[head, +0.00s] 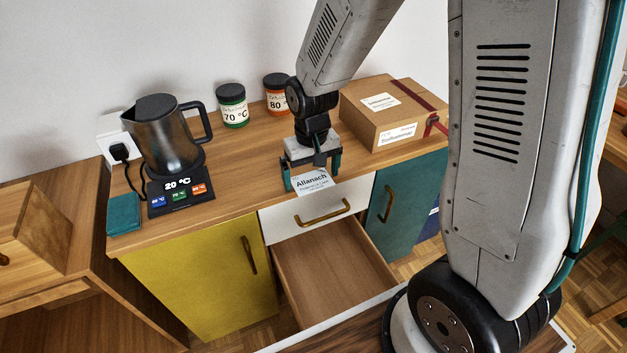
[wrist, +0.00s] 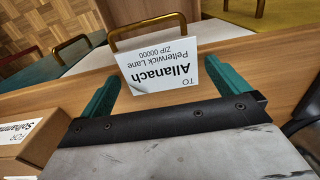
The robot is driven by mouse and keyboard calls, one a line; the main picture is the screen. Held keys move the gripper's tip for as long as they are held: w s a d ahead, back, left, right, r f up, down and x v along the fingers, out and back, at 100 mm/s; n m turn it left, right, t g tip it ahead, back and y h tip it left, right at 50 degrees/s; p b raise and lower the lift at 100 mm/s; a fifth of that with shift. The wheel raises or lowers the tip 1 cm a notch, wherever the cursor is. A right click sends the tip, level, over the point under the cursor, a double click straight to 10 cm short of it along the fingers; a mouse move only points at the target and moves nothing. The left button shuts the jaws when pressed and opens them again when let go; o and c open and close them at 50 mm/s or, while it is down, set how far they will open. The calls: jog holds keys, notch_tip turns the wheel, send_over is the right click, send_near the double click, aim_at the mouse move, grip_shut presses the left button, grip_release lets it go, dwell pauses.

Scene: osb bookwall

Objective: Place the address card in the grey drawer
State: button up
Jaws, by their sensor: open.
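The white address card (head: 312,183), printed "Allanach", is at the front edge of the wooden counter, above the drawers. It also shows in the wrist view (wrist: 162,70), with its print upside down. My gripper (head: 313,172) is open, its teal fingers on either side of the card. In the wrist view my gripper (wrist: 166,76) shows a gap between each finger and the card's sides. Below, a drawer (head: 335,275) is pulled out and its visible wooden inside is empty. Above it is a shut pale drawer front (head: 290,222) with a brass handle.
A kettle (head: 168,135) on a black base stands at the counter's left. Two jars (head: 232,105) (head: 276,95) stand at the back, and a cardboard parcel (head: 385,115) is right of my gripper. A yellow door (head: 195,280) and a teal door (head: 400,195) flank the drawers.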

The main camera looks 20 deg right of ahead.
jog(key=c, duration=0.9)
jog(key=shift+o, duration=0.2)
